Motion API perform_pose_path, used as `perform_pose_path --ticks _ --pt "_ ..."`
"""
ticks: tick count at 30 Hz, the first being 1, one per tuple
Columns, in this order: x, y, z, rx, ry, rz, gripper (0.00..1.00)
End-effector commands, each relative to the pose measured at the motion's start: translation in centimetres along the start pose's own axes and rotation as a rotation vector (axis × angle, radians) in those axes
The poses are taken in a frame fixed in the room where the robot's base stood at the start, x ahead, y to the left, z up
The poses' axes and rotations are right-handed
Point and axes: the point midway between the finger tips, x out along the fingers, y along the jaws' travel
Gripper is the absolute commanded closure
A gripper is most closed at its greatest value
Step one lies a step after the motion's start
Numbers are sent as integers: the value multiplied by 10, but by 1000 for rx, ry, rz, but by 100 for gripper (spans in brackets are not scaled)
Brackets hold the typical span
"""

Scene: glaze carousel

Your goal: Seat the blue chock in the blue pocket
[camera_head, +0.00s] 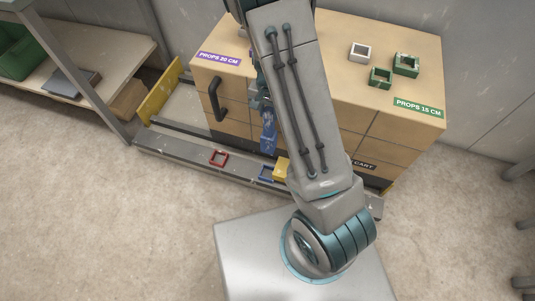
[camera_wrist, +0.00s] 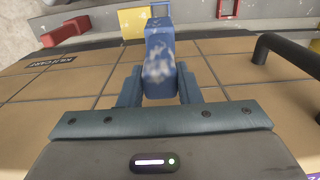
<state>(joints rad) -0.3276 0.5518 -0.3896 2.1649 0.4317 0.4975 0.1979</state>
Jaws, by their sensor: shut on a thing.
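My gripper (camera_wrist: 159,88) is shut on the blue chock (camera_wrist: 158,55), a scuffed blue block that sticks out beyond the fingers in the wrist view. In the head view the chock (camera_head: 268,138) hangs in front of the cart's drawer side, above the ledge; my arm hides most of the gripper. The chock is apart from the pocket.
A red pocket (camera_head: 219,158) lies left of the blue one on the ledge (camera_head: 180,150). A yellow piece (camera_head: 281,168) is close on its right. A red block (camera_wrist: 65,32) shows in the wrist view. The cart's black handle (camera_head: 216,100) sticks out nearby. White and green frames stand on the cart top.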

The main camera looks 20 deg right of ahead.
Motion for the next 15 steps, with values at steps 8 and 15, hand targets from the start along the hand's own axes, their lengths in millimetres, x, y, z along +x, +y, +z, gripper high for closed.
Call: perform_pose_path --ticks 8,15 --pt "84 0 1 -3 -2 2 100" --pt "148 1 0 -1 -2 1 100"
